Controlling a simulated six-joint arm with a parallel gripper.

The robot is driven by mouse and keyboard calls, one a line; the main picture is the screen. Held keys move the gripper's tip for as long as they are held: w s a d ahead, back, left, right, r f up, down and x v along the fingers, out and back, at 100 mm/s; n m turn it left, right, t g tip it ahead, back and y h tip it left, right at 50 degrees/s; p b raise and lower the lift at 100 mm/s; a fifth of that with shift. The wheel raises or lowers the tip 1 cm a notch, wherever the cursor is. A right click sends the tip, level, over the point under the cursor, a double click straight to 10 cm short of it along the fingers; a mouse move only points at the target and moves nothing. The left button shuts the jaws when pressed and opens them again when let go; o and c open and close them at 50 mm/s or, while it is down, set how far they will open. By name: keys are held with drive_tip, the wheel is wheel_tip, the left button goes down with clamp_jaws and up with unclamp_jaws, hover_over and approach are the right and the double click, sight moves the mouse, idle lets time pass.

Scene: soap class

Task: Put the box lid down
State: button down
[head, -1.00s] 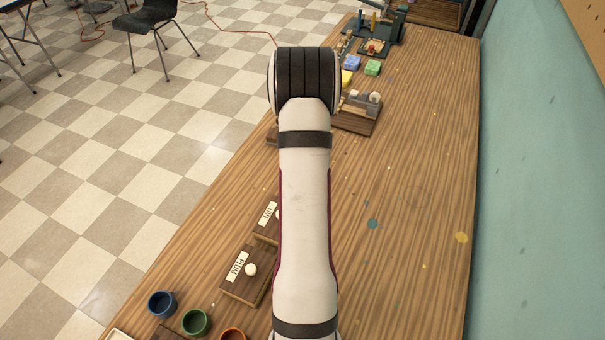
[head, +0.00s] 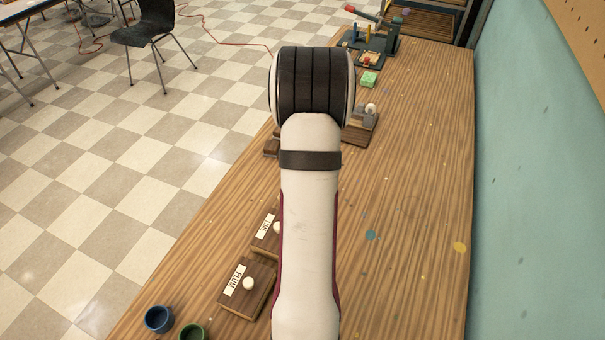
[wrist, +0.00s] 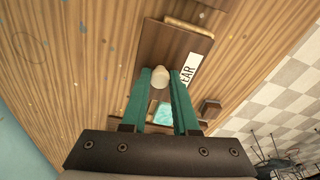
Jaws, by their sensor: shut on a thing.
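My gripper (wrist: 166,98) has its teal fingers shut on the pale knob of a dark wooden box lid (wrist: 165,46) in the wrist view. The lid's white label shows the letters "EAR", partly covered by a finger. Pale wood (wrist: 190,26) shows at the lid's far edge. A turquoise block (wrist: 161,115) shows between the fingers, just on the near side of the lid. I cannot tell whether the lid touches what is below it. In the head view my arm hides the gripper and this lid.
Two lidded boxes, one marked PLUM (head: 262,283) and another behind it (head: 266,231), stand at the table's left edge beside my arm. Blue (head: 159,318) and green (head: 192,333) cups stand in front. A green block (head: 369,79) lies farther back. The table's right side is clear.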

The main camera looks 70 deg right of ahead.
drive_tip(key=s+a+r, duration=0.1)
drive_tip(key=s+r, duration=0.4)
drive_tip(key=s, duration=0.4)
drive_tip(key=w+a+f, duration=0.2)
drive_tip(key=w+f, duration=0.1)
drive_tip(key=w, duration=0.5)
drive_tip(key=w+a+f, duration=0.2)
drive_tip(key=w+f, duration=0.1)
drive_tip(key=w, duration=0.5)
drive_tip(key=w+a+f, duration=0.2)
drive_tip(key=w+f, duration=0.1)
drive_tip(key=w, duration=0.6)
drive_tip(key=shift+w+f, duration=0.1)
drive_tip(key=shift+f, duration=0.15)
drive_tip(key=f, duration=0.4)
drive_tip(key=shift+w+a, duration=0.1)
drive_tip(key=shift+w, duration=0.1)
drive_tip(key=shift+f, duration=0.15)
drive_tip(key=shift+f, duration=0.1)
drive_tip(key=c, duration=0.7)
unclamp_jaws()
